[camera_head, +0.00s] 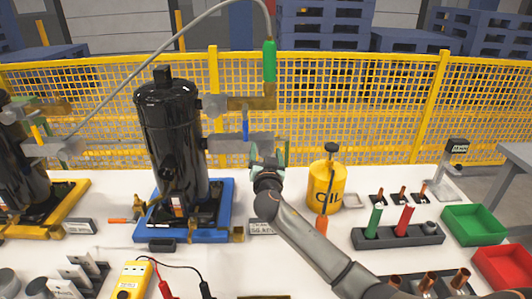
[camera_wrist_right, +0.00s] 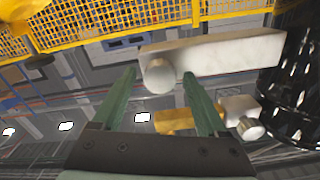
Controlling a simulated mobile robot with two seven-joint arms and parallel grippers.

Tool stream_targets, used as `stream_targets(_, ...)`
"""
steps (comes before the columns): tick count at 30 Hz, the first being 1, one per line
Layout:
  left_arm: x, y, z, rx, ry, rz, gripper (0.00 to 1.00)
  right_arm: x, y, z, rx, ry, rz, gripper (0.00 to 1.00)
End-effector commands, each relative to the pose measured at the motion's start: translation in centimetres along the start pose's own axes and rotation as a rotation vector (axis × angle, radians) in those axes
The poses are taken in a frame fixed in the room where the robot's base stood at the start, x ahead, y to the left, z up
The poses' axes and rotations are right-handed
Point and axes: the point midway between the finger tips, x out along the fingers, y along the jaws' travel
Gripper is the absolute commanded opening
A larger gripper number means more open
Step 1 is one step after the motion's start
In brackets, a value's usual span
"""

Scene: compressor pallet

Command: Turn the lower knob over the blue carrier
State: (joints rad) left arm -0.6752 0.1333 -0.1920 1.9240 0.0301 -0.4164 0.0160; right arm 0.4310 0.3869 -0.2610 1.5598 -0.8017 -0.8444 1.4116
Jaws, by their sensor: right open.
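A black compressor (camera_head: 172,140) stands on the blue carrier (camera_head: 150,229). A grey lower bar (camera_head: 228,144) sticks out right from its side, below a grey upper block with brass fitting (camera_head: 245,103). My right gripper (camera_head: 268,150) is at the bar's right end and hides its knob in the head view. In the wrist view, which looks upside down, the round lower knob (camera_wrist_right: 158,76) sits on the grey bar (camera_wrist_right: 225,55), between the open fingertips of my right gripper (camera_wrist_right: 160,78). I cannot tell whether they touch it. My left gripper is not in view.
A green-handled hose end (camera_head: 269,60) rises above the gripper. A yellow oil can (camera_head: 326,185) stands to its right. A yellow mesh fence (camera_head: 340,105) runs behind the table. Green (camera_head: 475,228) and red (camera_head: 506,264) bins stand at the right.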

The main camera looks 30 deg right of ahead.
Motion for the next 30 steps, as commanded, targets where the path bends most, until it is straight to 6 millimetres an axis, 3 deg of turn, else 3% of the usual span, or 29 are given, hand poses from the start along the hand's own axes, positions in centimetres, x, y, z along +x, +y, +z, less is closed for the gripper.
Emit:
stream_targets(2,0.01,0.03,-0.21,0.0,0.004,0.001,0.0,-0.01,0.0,-0.01,0.0,0.0,0.0,0.73)
stream_targets(21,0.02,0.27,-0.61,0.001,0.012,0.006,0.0,-0.04,0.01,0.01,-0.001,0.0,0.0,0.01)
stream_targets(30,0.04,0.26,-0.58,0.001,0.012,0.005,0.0,-0.04,0.01,0.03,-0.012,0.0,0.001,0.0)
